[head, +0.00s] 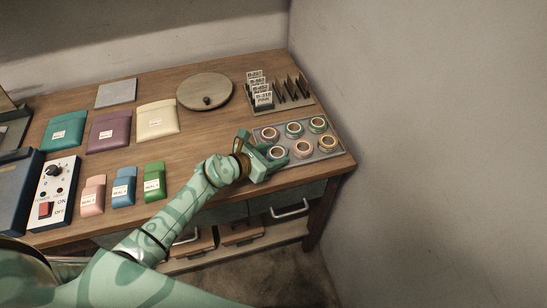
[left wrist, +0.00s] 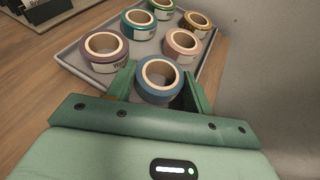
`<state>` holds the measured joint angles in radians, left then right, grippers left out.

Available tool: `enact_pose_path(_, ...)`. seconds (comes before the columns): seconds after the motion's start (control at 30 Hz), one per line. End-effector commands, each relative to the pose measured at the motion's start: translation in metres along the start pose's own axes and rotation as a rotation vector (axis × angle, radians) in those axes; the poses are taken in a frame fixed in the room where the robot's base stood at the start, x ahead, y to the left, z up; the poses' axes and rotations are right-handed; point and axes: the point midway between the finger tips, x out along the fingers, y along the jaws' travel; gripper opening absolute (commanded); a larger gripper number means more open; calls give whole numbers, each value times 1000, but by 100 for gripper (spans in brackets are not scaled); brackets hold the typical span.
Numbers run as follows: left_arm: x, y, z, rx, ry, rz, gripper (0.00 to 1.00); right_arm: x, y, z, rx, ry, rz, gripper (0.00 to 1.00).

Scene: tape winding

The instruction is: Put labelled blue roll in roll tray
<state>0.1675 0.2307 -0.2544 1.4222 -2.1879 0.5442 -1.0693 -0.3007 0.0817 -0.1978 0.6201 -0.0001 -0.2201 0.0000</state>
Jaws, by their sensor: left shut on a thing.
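The blue roll (left wrist: 160,93) is between the two fingers of my left gripper (left wrist: 160,88), which is shut on it. In the head view the blue roll (head: 276,154) is at the near-left place of the grey roll tray (head: 320,158), in line with the other rolls. I cannot tell whether it touches the tray floor. No label shows on its visible side. The tray also holds a purple roll (left wrist: 103,55), a teal roll (left wrist: 138,27), a green roll (left wrist: 160,9), a pink roll (left wrist: 182,48) and a tan roll (left wrist: 196,26). My right gripper is not in view.
A rack with label cards (head: 263,100) stands behind the tray. A round wooden disc (head: 205,91) lies further left. Several coloured pouches (head: 108,131) and a switch box (head: 53,190) are on the left. The wall is close on the tray's right.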

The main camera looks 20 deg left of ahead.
Motion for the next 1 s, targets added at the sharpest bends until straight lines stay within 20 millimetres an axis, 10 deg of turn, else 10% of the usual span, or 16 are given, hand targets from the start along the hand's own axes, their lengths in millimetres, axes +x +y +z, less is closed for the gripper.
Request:
enact_pose_path(0.37, 1, 0, -4, 1, -1, 0, 30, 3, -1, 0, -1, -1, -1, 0)
enact_pose_path(0.4, 1, 0, -3, 1, -1, 0, 60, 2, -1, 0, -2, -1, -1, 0)
enact_pose_path(0.7, -1, 0, 2, 0, -2, 0, 60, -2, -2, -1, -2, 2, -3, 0)
enact_pose_path(1.0, -62, 0, 2, 3, 1, 0, 60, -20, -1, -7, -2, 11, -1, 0)
